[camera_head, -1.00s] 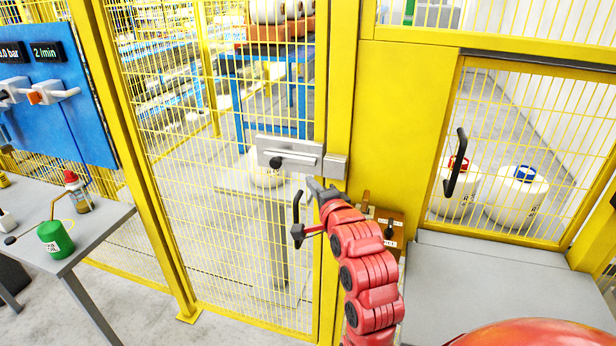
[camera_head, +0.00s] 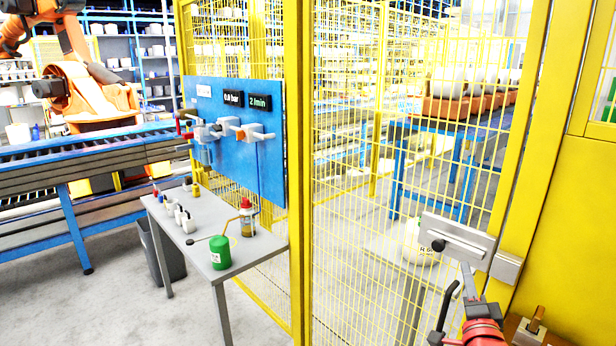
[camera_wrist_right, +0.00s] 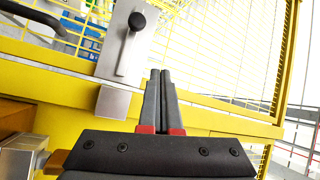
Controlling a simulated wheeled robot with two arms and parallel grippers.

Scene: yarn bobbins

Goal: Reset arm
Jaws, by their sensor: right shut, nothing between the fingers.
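My right gripper (camera_head: 470,275) is at the lower right of the head view, in front of the yellow fence door beside the grey latch plate (camera_head: 456,243) with its black knob. In the right wrist view its two dark fingers (camera_wrist_right: 159,88) are together with nothing between them. In that view the latch plate (camera_wrist_right: 124,45) stands to the left of the fingertips, apart from them in the picture. The red wrist of my right arm shows at the bottom edge of the head view. My left gripper is not in view.
A black door handle (camera_head: 446,312) stands close left of my right gripper. A grey table (camera_head: 190,240) with a green container (camera_head: 220,253) and small bottles is at left, under a blue panel (camera_head: 235,150). An orange robot arm (camera_head: 95,95) stands beyond. Open floor lies at lower left.

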